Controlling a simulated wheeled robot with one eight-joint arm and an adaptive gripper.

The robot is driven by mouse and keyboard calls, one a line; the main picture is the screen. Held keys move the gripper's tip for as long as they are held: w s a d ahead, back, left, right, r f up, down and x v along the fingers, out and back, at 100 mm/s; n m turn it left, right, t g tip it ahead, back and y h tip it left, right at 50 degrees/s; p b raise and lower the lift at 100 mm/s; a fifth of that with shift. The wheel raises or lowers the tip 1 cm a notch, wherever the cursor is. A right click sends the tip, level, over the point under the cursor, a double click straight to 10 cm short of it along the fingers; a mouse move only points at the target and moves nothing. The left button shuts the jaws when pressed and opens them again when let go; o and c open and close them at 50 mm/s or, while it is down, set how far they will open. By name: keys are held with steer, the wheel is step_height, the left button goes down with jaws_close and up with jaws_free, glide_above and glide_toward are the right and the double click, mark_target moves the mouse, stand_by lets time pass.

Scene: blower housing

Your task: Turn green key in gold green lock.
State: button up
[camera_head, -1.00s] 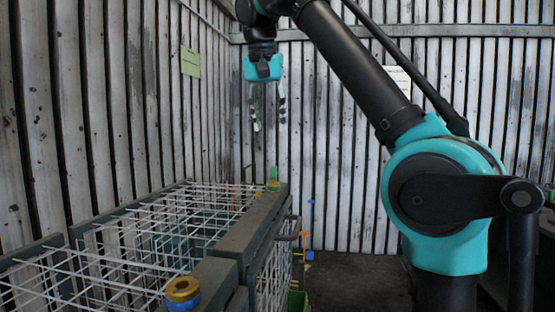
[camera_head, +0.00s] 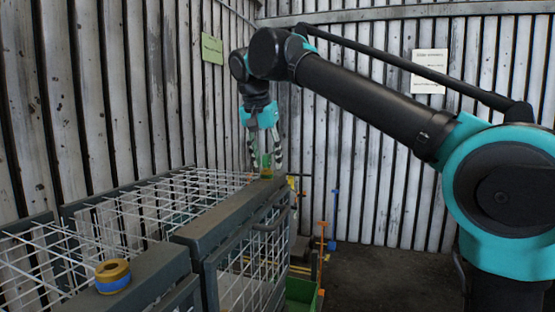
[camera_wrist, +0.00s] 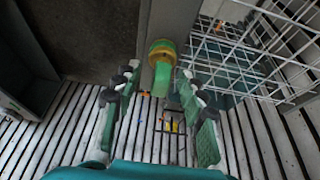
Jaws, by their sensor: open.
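The gold green lock (camera_head: 266,172) sits on the far end of the cage's top beam, with its green part toward my gripper. The wrist view shows its round gold body (camera_wrist: 162,48) on the beam. The green key (camera_wrist: 161,78) stands out from the lock toward the camera. My gripper (camera_head: 265,162) hangs pointing down over it. In the wrist view its two fingers (camera_wrist: 160,95) are spread apart, one on each side of the green key, with gaps between. It is open and holds nothing. In the head view the fingers partly overlap the lock and key.
A gold and blue lock (camera_head: 113,275) sits on the nearer beam. The white wire cage (camera_head: 170,205) fills the left and has a handle (camera_head: 272,220) on its front. Tools with orange and blue handles (camera_head: 323,240) and a green bin (camera_head: 302,292) stand at the back. Open floor lies right.

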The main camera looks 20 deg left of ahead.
steer(key=shift+f, duration=0.2)
steer(key=shift+w, duration=0.1)
steer(key=c, duration=0.9)
steer(key=o, duration=0.9)
